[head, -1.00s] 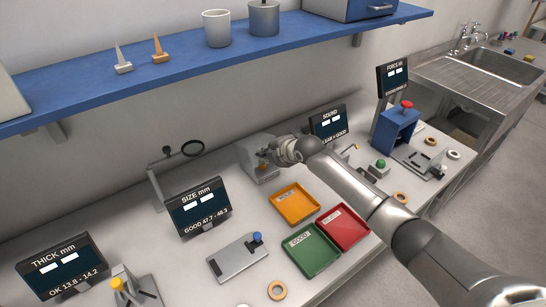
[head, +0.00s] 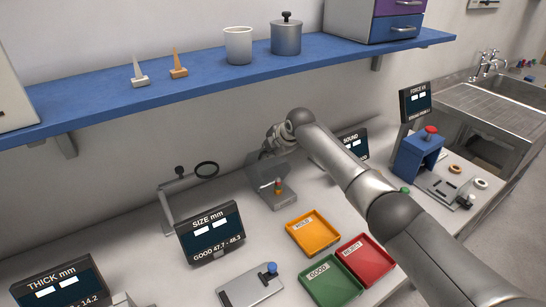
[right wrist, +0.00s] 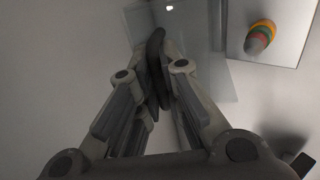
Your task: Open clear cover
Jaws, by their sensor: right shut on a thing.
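The clear cover (head: 262,173) is a see-through panel standing raised and tilted at the back of a small grey station (head: 284,201) near the wall. A small post with orange, green and red bands (head: 279,187) stands uncovered on that station. The banded post also shows in the right wrist view (right wrist: 260,38). My left gripper is not in view.
Yellow (head: 314,247), green (head: 331,296) and red (head: 366,272) trays lie in front of the station. The size display (head: 211,234) and a magnifier stand (head: 180,194) are to its left. The blue shelf (head: 200,84) hangs above. My right arm crosses over the sound display (head: 353,143).

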